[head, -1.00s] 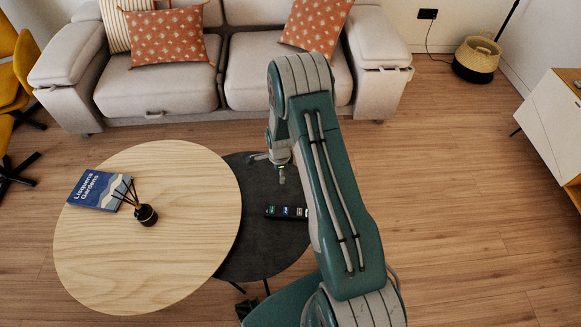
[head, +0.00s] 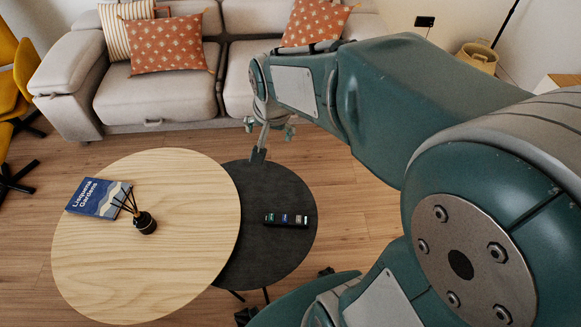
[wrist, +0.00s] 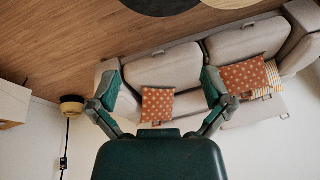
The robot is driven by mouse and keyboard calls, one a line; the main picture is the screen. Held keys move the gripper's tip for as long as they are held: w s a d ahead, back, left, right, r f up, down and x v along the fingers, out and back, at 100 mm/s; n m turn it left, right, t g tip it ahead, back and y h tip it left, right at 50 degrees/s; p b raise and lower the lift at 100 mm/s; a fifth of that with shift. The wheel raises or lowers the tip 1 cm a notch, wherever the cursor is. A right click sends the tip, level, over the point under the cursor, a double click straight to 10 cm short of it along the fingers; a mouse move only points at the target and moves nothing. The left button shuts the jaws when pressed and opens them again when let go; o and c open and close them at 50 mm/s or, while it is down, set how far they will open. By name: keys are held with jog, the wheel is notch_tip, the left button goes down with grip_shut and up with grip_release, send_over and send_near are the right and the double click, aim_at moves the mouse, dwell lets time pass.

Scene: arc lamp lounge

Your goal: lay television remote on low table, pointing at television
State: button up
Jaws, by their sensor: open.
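A small black bar with coloured patches (head: 286,219), seemingly the television remote, lies crosswise on the round dark low table (head: 268,256). My gripper (head: 270,145) is open and empty, above the far edge of the dark table, beyond the bar and apart from it. In the wrist view its two fingers (wrist: 162,80) are spread wide with nothing between them. That view shows only an edge of the dark table (wrist: 160,6), and the bar is not in it. No television is in view.
A larger round pale wooden table (head: 130,270) overlaps the dark one, with a blue book (head: 97,198) and a black reed diffuser (head: 145,222) on it. A grey sofa (head: 165,95) with cushions stands behind. A basket (head: 478,57) is at the back right. Floor between sofa and tables is clear.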

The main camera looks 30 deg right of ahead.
jog(key=s+a+r+n, duration=0.1)
jog(key=s+r+n, duration=0.2)
jog(key=s, duration=0.4)
jog(key=s+a+r+n+t, duration=0.1)
jog(key=s+n, duration=0.3)
jog(key=s, duration=0.4)
jog(key=shift+a+r+t, duration=0.2)
jog(key=shift+r+t, duration=0.1)
jog(key=shift+r, duration=0.6)
jog(key=shift+w, duration=0.1)
